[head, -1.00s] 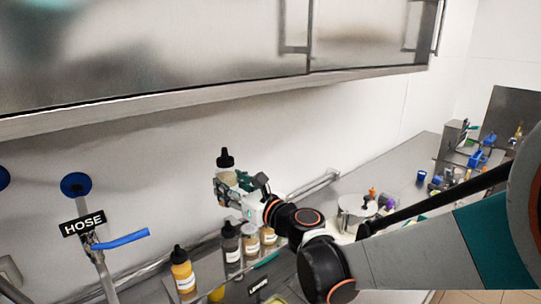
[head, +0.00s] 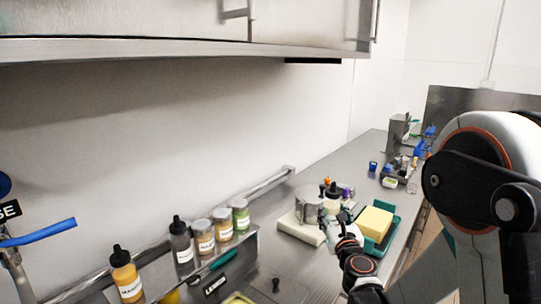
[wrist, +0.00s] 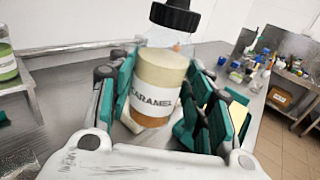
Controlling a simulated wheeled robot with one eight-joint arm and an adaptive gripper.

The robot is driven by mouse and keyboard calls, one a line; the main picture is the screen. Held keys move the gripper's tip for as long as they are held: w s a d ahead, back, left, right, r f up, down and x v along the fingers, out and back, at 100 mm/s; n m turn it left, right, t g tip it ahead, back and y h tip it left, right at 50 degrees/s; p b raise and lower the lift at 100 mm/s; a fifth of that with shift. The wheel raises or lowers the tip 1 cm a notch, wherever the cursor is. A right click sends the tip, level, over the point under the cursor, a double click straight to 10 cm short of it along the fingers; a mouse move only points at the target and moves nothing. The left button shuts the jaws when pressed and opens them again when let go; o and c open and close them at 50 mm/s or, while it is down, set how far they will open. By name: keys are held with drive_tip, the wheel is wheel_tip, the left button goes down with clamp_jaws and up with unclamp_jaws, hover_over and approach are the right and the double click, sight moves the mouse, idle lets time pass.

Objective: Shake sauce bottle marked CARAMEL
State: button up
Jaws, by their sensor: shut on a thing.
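My gripper (wrist: 165,125) is shut on the CARAMEL sauce bottle (wrist: 157,72) in the wrist view. The bottle has a black cap, a clear shoulder, a beige body, a white label reading CARAMEL and an amber band at the bottom. The teal finger pads sit on both sides of it, and it leans slightly in that view. In the head view my gripper (head: 345,230) is small and far off, over the counter beside the metal pot. The bottle (head: 333,202) shows there roughly upright with its black cap on top; its lower part is hidden by the gripper.
A metal pot (head: 307,207) stands on a pale board (head: 299,232). A teal tray (head: 394,221) holds a yellow block (head: 375,222). A yellow bottle (head: 125,277), a grey bottle (head: 181,247) and several jars line the wall shelf.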

sight(338, 194)
wheel_tip(338, 194, up, 7)
drive_tip(key=d, duration=0.1)
drive_tip(key=f, duration=0.7)
drive_tip(key=shift+w+d+f, duration=0.1)
drive_tip(key=shift+w+f, duration=0.1)
drive_tip(key=shift+f, duration=0.1)
drive_tip(key=shift+s+r, duration=0.25)
drive_tip(key=shift+r, duration=1.6)
drive_tip(key=shift+s+r, duration=0.2)
drive_tip(key=shift+r, duration=1.6)
drive_tip(key=f, duration=0.7)
drive_tip(key=shift+w+f, duration=0.25)
drive_tip(key=shift+w, duration=0.15)
drive_tip(key=shift+s+r, duration=0.15)
